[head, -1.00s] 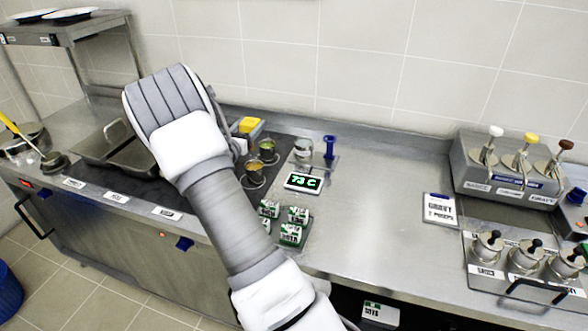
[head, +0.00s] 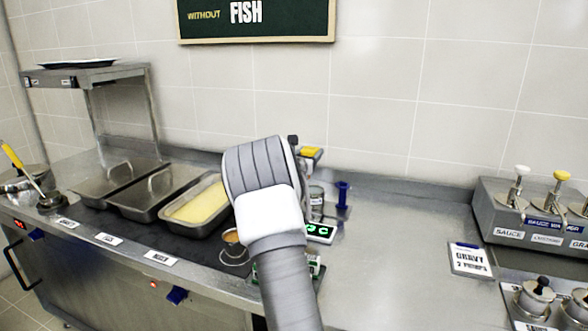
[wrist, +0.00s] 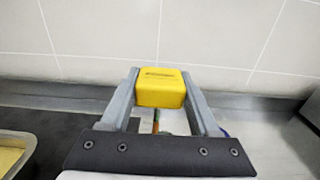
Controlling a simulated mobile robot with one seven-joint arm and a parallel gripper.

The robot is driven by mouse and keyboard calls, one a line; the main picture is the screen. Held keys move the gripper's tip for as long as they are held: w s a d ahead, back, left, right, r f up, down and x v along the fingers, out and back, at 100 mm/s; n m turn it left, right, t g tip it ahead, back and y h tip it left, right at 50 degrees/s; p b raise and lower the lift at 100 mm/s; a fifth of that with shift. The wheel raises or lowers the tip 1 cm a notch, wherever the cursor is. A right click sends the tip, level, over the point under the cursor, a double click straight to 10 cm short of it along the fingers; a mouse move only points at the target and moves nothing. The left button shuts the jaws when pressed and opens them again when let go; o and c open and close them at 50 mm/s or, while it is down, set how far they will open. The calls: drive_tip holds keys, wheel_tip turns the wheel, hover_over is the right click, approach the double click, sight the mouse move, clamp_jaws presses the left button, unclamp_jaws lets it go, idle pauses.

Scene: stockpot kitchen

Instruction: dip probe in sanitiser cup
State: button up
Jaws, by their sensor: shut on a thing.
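My gripper (wrist: 160,92) is shut on the yellow probe body (wrist: 161,84), which sits between both fingers in the wrist view. A thin strip shows below it, but the probe's tip is hidden. In the head view the yellow probe (head: 311,153) shows just beyond my wrist, above the counter. A small clear-grey cup (head: 316,197), seemingly the sanitiser cup, stands below it, partly hidden by my arm. I cannot tell whether the probe tip is in this cup. A readout (head: 319,231) lies in front of the cup.
A blue upright holder (head: 343,194) stands right of the cup. A small cup of orange liquid (head: 233,241) and a tray of yellow food (head: 199,204) are on the left. The dispenser (head: 530,210) stands far right. The counter between (head: 395,240) is mostly clear.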

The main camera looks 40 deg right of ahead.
drive_tip(key=shift+s+d+b, duration=0.2)
drive_tip(key=shift+d+b, duration=0.05)
drive_tip(key=shift+d, duration=0.25)
drive_tip(key=shift+s+d+b, duration=0.15)
drive_tip(key=shift+d+b, duration=0.05)
drive_tip(key=shift+d, duration=0.3)
drive_tip(key=shift+f+b, duration=0.45)
drive_tip(key=shift+f, duration=0.7)
wheel_tip(320, 180, down, 6)
drive_tip(key=b, duration=0.4)
drive_tip(key=shift+r+b, duration=0.2)
drive_tip(key=shift+b, duration=0.2)
drive_tip(key=shift+r, duration=0.1)
idle(0.6)
drive_tip(key=shift+r+p, duration=2.4)
drive_tip(key=shift+r, duration=2.1)
